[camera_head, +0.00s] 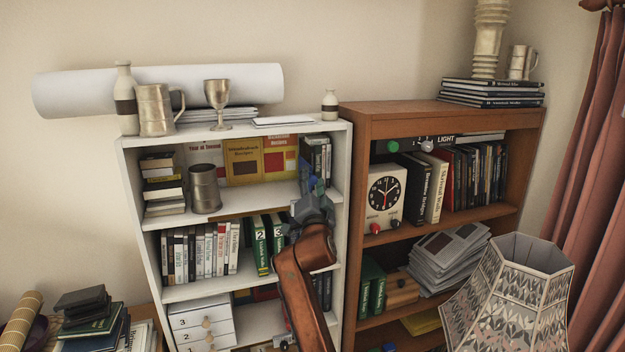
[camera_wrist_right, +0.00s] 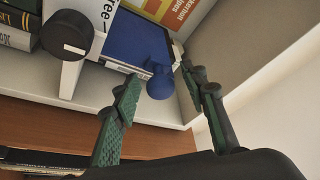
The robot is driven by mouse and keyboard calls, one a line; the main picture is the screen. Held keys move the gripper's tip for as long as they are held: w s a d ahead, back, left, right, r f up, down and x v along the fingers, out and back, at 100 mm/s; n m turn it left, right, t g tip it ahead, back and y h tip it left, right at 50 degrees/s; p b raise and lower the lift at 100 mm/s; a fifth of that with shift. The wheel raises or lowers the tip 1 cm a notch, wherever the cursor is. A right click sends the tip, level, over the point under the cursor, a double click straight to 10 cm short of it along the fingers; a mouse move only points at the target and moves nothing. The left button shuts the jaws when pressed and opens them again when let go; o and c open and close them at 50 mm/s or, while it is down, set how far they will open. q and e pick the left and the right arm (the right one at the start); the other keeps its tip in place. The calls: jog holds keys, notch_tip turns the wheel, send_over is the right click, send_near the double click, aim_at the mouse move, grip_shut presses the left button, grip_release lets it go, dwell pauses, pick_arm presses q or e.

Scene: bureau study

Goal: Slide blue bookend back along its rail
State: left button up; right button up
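The blue bookend (camera_wrist_right: 135,42) is a flat blue plate with a round blue knob (camera_wrist_right: 160,82), seen in the right wrist view on a pale shelf. My right gripper (camera_wrist_right: 160,78) is open, with one green-black finger on each side of the knob. I cannot tell whether either finger touches it. In the head view, my right gripper (camera_head: 312,200) reaches the right end of the white bookcase's upper shelf, and covers most of the bookend. The rail is not clearly visible. My left gripper is not in view.
A white part with a black knob (camera_wrist_right: 68,35) stands left of the blue knob. The white bookcase's side wall (camera_wrist_right: 265,65) is close on the right. A metal mug (camera_head: 204,188) stands on the same shelf, and a brown bookcase (camera_head: 353,200) adjoins at right.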

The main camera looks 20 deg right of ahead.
jog(key=shift+c, duration=0.7)
grip_shut()
